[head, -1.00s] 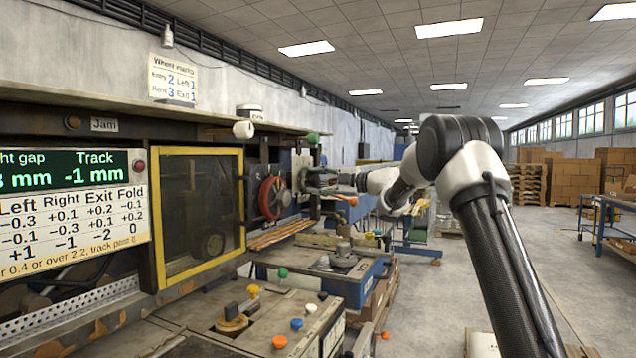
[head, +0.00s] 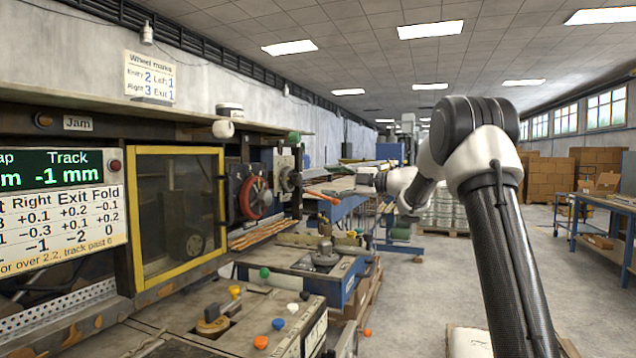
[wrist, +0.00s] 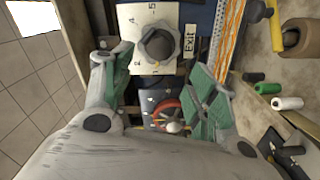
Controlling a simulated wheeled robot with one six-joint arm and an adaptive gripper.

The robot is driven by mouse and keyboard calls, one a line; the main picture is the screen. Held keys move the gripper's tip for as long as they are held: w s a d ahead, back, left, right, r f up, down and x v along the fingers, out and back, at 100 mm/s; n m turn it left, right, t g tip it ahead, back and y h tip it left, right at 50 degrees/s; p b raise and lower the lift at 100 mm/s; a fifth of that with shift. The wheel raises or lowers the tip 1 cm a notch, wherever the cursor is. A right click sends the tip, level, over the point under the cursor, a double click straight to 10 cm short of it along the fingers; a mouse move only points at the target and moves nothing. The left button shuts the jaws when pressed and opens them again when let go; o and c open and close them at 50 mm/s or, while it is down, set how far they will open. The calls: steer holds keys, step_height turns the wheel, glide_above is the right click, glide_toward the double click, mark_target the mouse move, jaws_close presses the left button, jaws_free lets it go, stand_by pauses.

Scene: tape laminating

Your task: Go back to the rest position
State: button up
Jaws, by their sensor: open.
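My gripper (wrist: 160,100) is open and empty in the wrist view, its green-padded fingers spread to either side. Between and beyond the fingers is a numbered dial plate with a dark round knob (wrist: 158,46) and an "Exit" label (wrist: 190,38). A red handwheel (wrist: 166,110) shows between the fingers, lower in the picture. The red handwheel (head: 252,197) is left of that knob.
The machine with its yellow-framed window (head: 182,215) and track display (head: 58,168) fills the left. A bench with coloured knobs (head: 240,320) stands in front. A blue table (head: 600,215) and cartons (head: 590,160) stand at the right.

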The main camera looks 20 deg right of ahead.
steer(key=shift+s+d, duration=0.25)
steer(key=shift+d, duration=0.1)
